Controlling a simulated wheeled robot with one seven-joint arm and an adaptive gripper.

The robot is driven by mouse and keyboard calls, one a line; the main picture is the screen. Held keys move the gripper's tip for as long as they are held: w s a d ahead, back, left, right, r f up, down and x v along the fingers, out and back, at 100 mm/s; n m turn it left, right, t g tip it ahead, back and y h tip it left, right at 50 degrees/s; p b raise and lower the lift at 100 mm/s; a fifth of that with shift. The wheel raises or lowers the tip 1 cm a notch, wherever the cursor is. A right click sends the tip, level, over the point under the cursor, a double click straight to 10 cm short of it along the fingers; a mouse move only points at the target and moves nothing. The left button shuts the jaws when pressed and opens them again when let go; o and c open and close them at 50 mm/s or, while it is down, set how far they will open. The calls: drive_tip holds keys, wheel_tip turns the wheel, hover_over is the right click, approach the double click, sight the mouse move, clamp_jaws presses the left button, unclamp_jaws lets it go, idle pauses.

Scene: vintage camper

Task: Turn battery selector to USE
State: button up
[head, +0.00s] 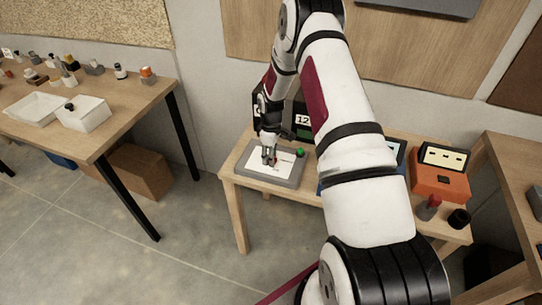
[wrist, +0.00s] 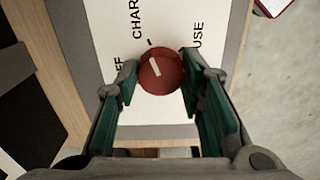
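The battery selector is a grey panel (head: 292,182) with a white face, lying on a small wooden table. In the wrist view its round red knob (wrist: 160,78) has a white pointer mark angled to the upper left, towards a short tick by the CHAR... lettering (wrist: 136,18). The partly hidden ...FF lettering (wrist: 119,73) is at left and USE (wrist: 198,35) at right. My gripper (head: 268,158) points down over the panel. In the wrist view its fingers (wrist: 158,80) stand on both sides of the knob, with a small gap at the left; contact at the right is unclear.
A green round part (head: 300,152) is at the panel's far right edge. A dark box with a display (head: 303,121) stands behind. An orange device (head: 438,182) sits farther right. A table (head: 105,115) with white trays and small items is at left, with floor between.

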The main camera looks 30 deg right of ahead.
drive_tip(key=shift+m, duration=0.3)
drive_tip(key=m+b, duration=0.1)
drive_tip(key=m, duration=0.1)
drive_tip(key=shift+f+m, duration=0.1)
drive_tip(key=shift+m, duration=0.2)
drive_tip(key=m+b, duration=0.1)
drive_tip(key=m, duration=0.2)
drive_tip(key=shift+m+b, duration=0.4)
drive_tip(key=m+b, duration=0.1)
drive_tip(key=m, duration=0.3)
drive_tip(key=shift+b, duration=0.3)
drive_tip(key=shift+a+m+b, duration=0.1)
drive_tip(key=shift+m+b, duration=0.45)
drive_tip(key=shift+m, duration=0.85)
drive_tip(key=o, duration=1.2)
